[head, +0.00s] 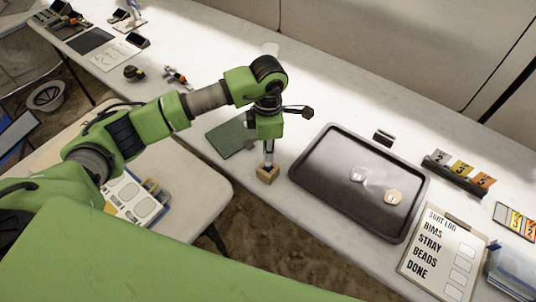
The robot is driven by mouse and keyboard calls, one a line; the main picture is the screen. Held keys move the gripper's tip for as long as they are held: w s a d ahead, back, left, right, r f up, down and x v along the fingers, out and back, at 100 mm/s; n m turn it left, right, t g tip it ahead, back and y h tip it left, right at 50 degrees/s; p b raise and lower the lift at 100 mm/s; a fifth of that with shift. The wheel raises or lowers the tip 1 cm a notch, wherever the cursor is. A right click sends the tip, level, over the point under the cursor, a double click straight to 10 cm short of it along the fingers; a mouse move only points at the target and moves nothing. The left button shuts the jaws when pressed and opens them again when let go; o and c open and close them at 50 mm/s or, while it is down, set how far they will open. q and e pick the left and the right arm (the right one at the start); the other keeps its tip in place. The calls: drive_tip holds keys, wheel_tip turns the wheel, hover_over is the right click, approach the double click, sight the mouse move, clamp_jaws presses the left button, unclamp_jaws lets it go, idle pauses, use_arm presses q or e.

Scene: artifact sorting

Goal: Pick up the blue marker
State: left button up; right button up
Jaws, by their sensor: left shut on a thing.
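My left gripper (268,160) points straight down at the front edge of the long white table, just left of the dark tray. It is shut on a slim upright thing that I take for the blue marker; the fingers hide most of it and its colour is hard to make out. A small wooden block (267,174) stands directly under the fingertips. I cannot tell whether the held thing still sits in the block. My right gripper is not in view.
The dark tray (318,188) holds two small pale pieces. A green mat (230,138) lies left of the gripper. Numbered cards (461,170) and a "Sort Log" clipboard (441,252) are at the right. A floor gap separates this table from the nearer one (205,190).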

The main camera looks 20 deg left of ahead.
use_arm(q)
drive_tip(key=shift+r+b, duration=0.4)
drive_tip(key=shift+r, duration=0.15)
drive_tip(key=s+d+r+b, duration=0.3)
drive_tip(key=s+d+r, duration=0.1)
drive_tip(key=s+r, duration=0.7)
drive_tip(key=shift+s+d+r+b, duration=0.2)
drive_tip(key=shift+s+r+b, duration=0.2)
drive_tip(key=shift+s, duration=0.75)
